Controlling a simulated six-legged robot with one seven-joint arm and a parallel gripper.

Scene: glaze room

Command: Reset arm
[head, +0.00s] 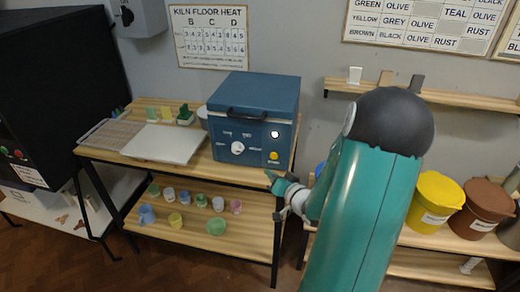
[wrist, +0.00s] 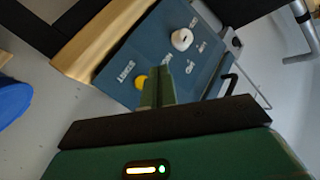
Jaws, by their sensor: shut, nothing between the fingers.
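My gripper (head: 272,177) is at the end of my teal arm, in front of the right end of the wooden bench. It is shut and holds nothing. In the wrist view my shut green fingers (wrist: 157,88) point at the front of the blue kiln box (wrist: 135,55). The fingers overlap the panel in that view, beside a yellow button (wrist: 140,81); I cannot tell the gap. In the head view the blue kiln (head: 255,110) stands on the bench with its lid down, a white dial (head: 238,147) and a lit white spot on its front.
A white slab (head: 165,143) and small coloured pieces share the bench top (head: 200,172). Several cups and bowls stand on the lower shelf (head: 185,240). A yellow bucket (head: 435,200) and a brown bucket (head: 482,208) stand right of my arm. A wall shelf (head: 450,97) is behind it.

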